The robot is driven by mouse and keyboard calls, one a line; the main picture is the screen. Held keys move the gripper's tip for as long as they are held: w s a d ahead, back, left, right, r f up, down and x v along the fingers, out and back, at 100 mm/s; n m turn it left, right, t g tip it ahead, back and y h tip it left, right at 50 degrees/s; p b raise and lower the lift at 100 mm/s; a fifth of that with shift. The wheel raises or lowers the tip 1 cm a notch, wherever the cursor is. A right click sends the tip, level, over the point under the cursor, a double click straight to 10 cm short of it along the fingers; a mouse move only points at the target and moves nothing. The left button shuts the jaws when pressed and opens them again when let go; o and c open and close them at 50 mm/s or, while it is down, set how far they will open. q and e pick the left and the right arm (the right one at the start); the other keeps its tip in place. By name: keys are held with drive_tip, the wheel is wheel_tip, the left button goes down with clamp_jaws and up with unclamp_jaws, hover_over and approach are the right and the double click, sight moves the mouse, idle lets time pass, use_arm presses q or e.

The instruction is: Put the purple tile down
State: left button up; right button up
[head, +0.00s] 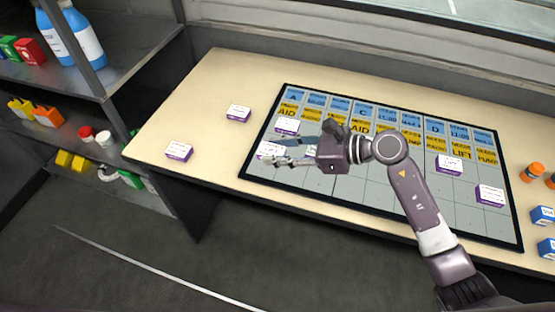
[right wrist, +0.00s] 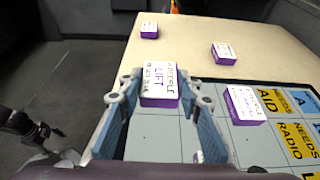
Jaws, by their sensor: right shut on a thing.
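A purple tile with a white top reading "LIFT" (right wrist: 160,83) sits between the two fingertips of my right gripper (right wrist: 157,92), which is shut on it. In the head view the same tile (head: 268,149) shows partly behind the fingers of my right gripper (head: 274,152), over the left column of the dark-edged grid board (head: 370,189). I cannot tell whether the tile touches the board. My left gripper is not in view.
Another purple tile (head: 287,125) lies on the board just behind the held one. Two tiles (head: 239,113) (head: 179,151) lie on bare table left of the board. Two more (head: 449,164) (head: 490,195) lie on its right part. Orange bottles (head: 532,172) stand at the right edge.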

sight(277, 168)
wheel_tip(277, 168, down, 4)
drive_tip(key=shift+r, duration=0.15)
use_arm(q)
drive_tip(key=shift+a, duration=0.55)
use_arm(e)
drive_tip(key=shift+f, duration=0.2)
drive_tip(key=shift+f, duration=0.15)
drive_tip(key=o, duration=1.2)
drive_tip(key=shift+c, duration=0.2)
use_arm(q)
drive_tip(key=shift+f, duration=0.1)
